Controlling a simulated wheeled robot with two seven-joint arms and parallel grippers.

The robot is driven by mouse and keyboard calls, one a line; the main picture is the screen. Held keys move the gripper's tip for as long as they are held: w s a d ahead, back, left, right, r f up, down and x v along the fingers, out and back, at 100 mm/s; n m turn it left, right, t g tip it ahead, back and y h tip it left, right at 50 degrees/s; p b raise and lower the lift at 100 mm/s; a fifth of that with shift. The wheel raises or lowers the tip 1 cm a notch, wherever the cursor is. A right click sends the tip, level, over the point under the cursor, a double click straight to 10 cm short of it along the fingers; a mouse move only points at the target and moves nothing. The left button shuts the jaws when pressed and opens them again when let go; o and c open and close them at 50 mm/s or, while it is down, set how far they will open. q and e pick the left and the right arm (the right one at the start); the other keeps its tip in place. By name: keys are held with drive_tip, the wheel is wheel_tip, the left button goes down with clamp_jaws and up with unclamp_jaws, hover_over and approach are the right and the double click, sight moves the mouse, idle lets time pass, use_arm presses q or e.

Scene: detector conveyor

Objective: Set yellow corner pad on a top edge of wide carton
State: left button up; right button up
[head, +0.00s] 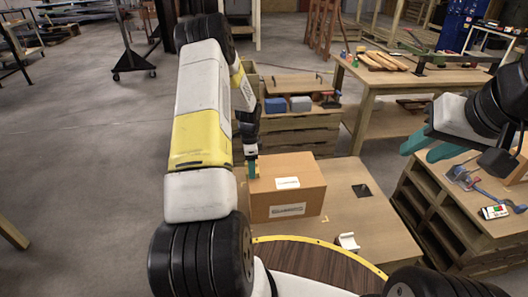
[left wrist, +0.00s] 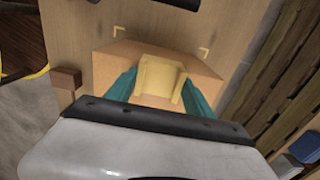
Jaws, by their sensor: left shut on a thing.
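The wide carton (head: 290,208) is a closed brown box with white labels on its top and front. It stands on a wooden surface in the middle of the head view. My left gripper (head: 252,165) reaches down at the carton's left top edge. In the left wrist view its teal fingers (left wrist: 158,88) are shut on the yellow corner pad (left wrist: 160,72), with the carton (left wrist: 112,62) right behind it. I cannot tell whether the pad touches the carton. My right gripper (head: 427,147) is open and empty, above the crate at the right.
A small white piece (head: 347,241) and a dark square (head: 362,191) lie on the wooden surface (head: 370,220) right of the carton. Another crate with blue and grey blocks (head: 300,104) stands behind.

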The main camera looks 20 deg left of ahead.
use_arm(q)
drive_tip(key=shift+f, duration=0.2)
drive_tip(key=o, duration=1.5)
wheel_tip(320, 180, up, 8)
drive_tip(key=shift+f, duration=0.1)
